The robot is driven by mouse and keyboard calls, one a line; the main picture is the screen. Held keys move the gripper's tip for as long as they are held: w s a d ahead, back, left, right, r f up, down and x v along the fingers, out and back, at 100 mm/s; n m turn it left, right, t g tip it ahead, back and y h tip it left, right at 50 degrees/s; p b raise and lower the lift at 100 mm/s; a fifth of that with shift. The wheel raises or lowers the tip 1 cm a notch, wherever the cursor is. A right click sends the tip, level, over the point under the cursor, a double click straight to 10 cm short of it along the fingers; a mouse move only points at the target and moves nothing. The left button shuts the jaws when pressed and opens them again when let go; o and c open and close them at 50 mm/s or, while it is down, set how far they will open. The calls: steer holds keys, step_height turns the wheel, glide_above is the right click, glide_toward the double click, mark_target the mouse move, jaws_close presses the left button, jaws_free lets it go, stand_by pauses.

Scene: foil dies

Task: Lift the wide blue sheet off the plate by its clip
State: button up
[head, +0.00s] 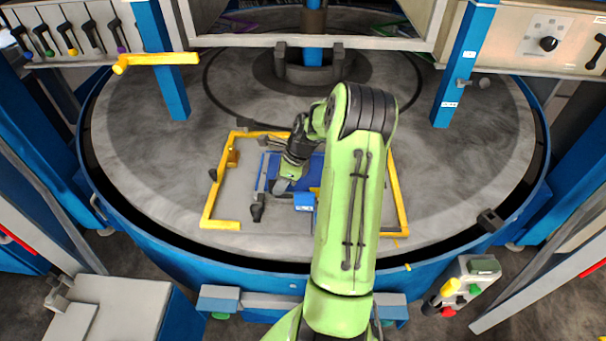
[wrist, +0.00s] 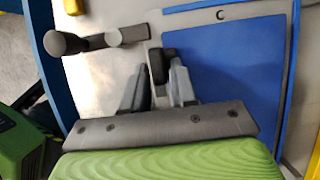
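The wide blue sheet (wrist: 235,70) lies flat on the pale grey plate (wrist: 100,75) in the wrist view. In the head view the sheet (head: 266,172) is partly hidden by my arm. A dark clip (wrist: 159,68) stands at the sheet's left edge in the wrist view. My gripper (wrist: 159,85) has its two grey fingers apart, one on each side of the clip. Whether both fingers press on it is not clear. In the head view my gripper (head: 284,186) is low over the sheet, and its fingertips are hard to make out.
A yellow frame (head: 208,205) borders the plate on the round grey table. A black knobbed clamp (wrist: 65,43) lies left of the clip; it also shows in the head view (head: 257,208). A small blue block (head: 304,201) sits near my arm. Blue posts (head: 163,60) stand behind.

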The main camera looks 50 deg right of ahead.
jaws_close()
steer(key=shift+r, duration=0.15)
